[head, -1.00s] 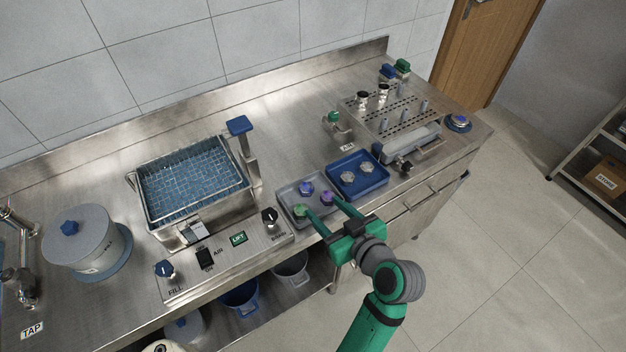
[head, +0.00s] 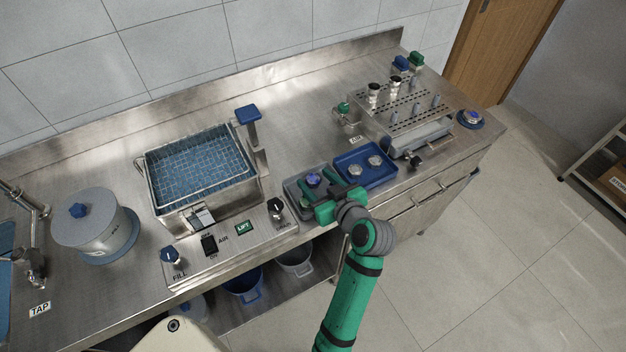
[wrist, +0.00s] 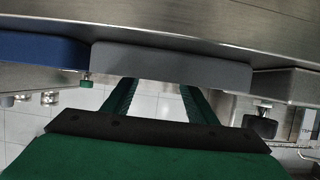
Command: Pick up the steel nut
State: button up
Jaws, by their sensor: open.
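Two silver hex nuts, a nearer steel nut (head: 354,171) and a farther steel nut (head: 375,161), sit apart in the blue tray (head: 371,179) in the head view. I cannot tell which one the task means. My gripper (head: 321,190) is open over the grey tray (head: 291,188), left of the blue tray. A blue-purple nut (head: 313,180) shows beside its fingers; other contents of the grey tray are hidden by the hand. In the wrist view, both fingers (wrist: 156,92) are apart, with the grey tray's edge (wrist: 170,65) and the blue tray's edge (wrist: 40,48) beyond them. No steel nut is clear there.
A control panel with knobs (head: 225,240) and a wire-basket tank (head: 200,175) stand left of the trays. A perforated rack with pegs (head: 405,110) stands behind right. A small green-capped valve (head: 344,108) is behind the trays. The bench middle is clear.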

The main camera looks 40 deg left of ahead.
jog(key=shift+w+a+f, duration=0.2)
jog(key=shift+w+a, duration=0.05)
jog(key=shift+a, duration=0.2)
jog(key=c, duration=1.2)
jog(key=shift+r, duration=0.15)
